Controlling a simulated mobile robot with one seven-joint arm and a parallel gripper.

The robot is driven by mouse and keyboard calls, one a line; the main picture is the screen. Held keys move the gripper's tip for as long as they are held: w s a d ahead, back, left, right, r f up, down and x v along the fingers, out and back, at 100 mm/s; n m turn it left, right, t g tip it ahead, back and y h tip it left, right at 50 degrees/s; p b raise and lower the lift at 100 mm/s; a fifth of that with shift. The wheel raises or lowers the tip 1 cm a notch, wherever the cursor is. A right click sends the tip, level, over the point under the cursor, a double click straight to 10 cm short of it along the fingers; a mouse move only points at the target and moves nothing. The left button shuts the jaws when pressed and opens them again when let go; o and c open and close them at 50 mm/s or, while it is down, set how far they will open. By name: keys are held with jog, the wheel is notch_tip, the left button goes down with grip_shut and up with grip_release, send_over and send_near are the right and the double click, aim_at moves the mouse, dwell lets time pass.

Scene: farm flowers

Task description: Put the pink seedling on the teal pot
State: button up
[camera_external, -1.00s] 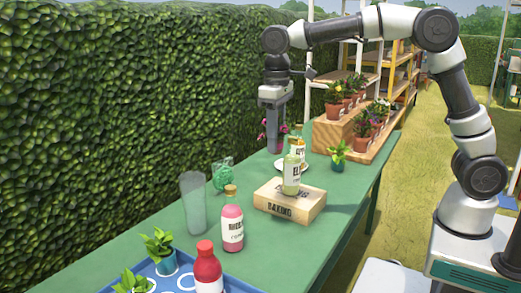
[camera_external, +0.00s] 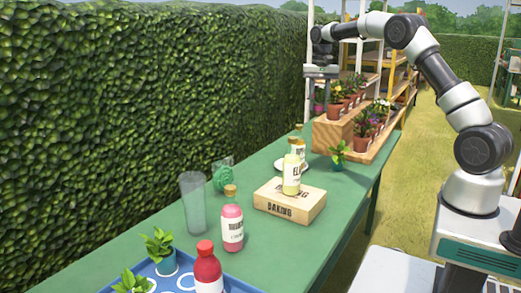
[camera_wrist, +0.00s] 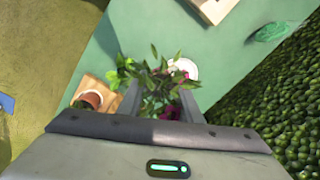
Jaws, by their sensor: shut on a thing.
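My gripper (camera_external: 320,90) is raised at the far end of the green table, left of the shelf rack. It is shut on the pink seedling (camera_wrist: 160,88), which has dark green leaves and pink flowers between the two fingers in the wrist view. Its pot is hidden there. In the external view only a little pink (camera_external: 319,97) shows at the fingers. A small teal pot (camera_external: 337,165) with a leafy green plant stands on the table by the wooden step stand. Another teal pot (camera_external: 166,266) with a green plant stands on the blue tray at the front.
A wooden step stand (camera_external: 327,137) holds several potted flowers. A wooden box (camera_external: 290,207) carries a pale yellow bottle (camera_external: 292,175). A hedge lines the left.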

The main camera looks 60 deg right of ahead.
jog(key=s+d+m+p, duration=0.2)
jog(key=s+d+m, duration=0.3)
jog(key=d, duration=0.8)
jog(key=b, duration=0.1)
send_over(339, 157)
jog(key=shift+n, duration=0.4)
notch_tip(339, 157, down, 17)
jog(key=shift+w+d+f, duration=0.1)
jog(key=shift+f, duration=2.1)
jog(key=shift+f+b, duration=0.2)
jog(key=shift+b, duration=0.15)
jog(key=o, duration=1)
jog(key=shift+r, duration=0.1)
notch_tip(339, 157, up, 12)
jog(key=shift+r+p, duration=0.15)
jog(key=shift+p, duration=0.45)
